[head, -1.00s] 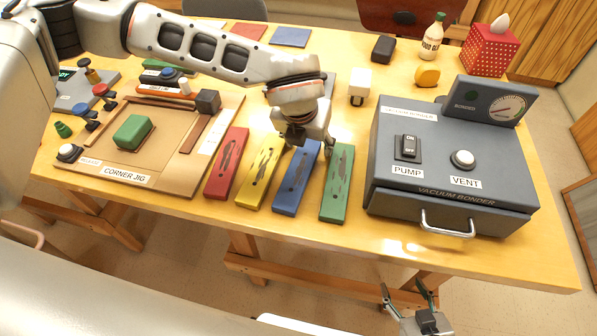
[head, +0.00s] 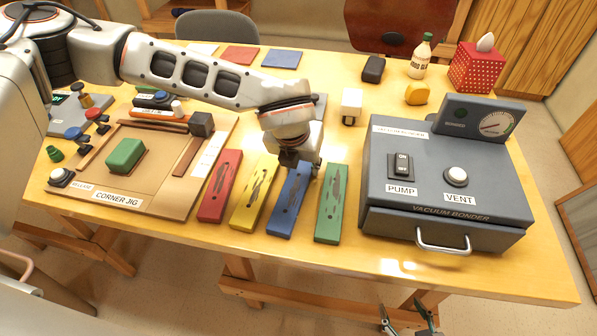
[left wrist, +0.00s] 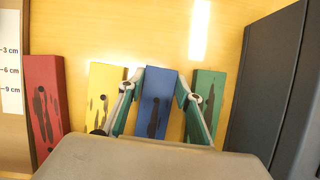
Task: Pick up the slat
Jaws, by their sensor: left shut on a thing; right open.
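Four stained slats lie side by side on the table: red (head: 220,187), yellow (head: 253,194), blue (head: 289,203) and green (head: 331,205). My left gripper (head: 300,165) is over the far end of the blue slat. In the left wrist view its fingers (left wrist: 160,78) are on both sides of the blue slat (left wrist: 157,105), shut on it. The slat appears to be still at table level; I cannot tell any lift. My right gripper (head: 408,318) is open and empty at the bottom edge, below the table front, partly cut off.
The corner jig (head: 75,185) with a green block (head: 126,155) is on the left. The vacuum bonder (head: 430,180) stands close right of the green slat.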

